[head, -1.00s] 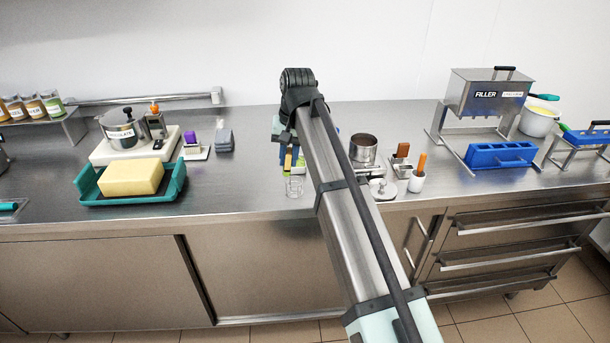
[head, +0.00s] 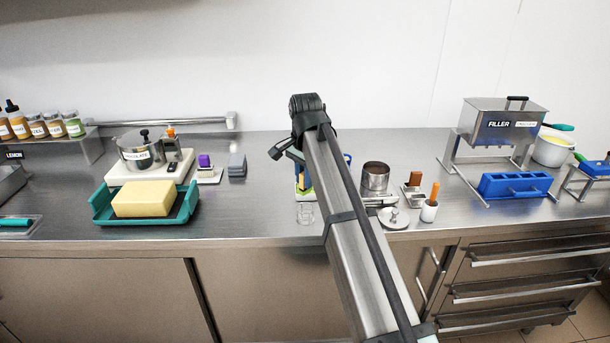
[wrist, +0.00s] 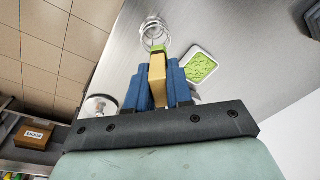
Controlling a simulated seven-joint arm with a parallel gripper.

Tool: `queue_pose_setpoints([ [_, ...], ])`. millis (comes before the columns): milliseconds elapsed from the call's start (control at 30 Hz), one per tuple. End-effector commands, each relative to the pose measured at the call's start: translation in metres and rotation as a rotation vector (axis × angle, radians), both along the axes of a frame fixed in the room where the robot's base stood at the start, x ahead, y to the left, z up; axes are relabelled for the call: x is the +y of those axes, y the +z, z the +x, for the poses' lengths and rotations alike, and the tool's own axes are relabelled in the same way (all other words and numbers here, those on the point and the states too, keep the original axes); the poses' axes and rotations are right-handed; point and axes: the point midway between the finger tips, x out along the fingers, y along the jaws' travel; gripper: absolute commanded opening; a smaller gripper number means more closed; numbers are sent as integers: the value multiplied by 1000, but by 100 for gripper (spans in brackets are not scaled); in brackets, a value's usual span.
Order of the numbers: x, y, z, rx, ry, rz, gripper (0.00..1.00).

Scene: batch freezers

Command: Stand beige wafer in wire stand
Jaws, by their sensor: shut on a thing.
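The beige wafer (wrist: 157,80) is a narrow tan bar with a green end, seen in the wrist view. My gripper (wrist: 160,85) has blue fingers and is shut on it, one finger on each side. The wire stand (wrist: 153,33) is a small coil of thin wire just beyond the wafer's green end; I cannot tell whether they touch. In the head view the wire stand (head: 305,213) is near the counter's front edge. My gripper (head: 302,183) is just behind and above it, partly hidden by my arm.
A white dish of green bits (wrist: 202,66) lies right of the wafer in the wrist view. A metal cup (head: 375,177), a lid (head: 394,218) and a white pot with an orange handle (head: 430,210) stand to the right. The counter left of the stand is clear up to the teal tray (head: 102,207).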

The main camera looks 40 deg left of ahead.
Motion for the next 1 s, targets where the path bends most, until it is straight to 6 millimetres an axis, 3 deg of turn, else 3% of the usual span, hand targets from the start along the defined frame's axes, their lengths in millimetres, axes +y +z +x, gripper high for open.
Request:
queue_pose_setpoints([
  [600,0,-41,0,1,2,1,0],
  [1000,0,-44,0,1,2,1,0],
])
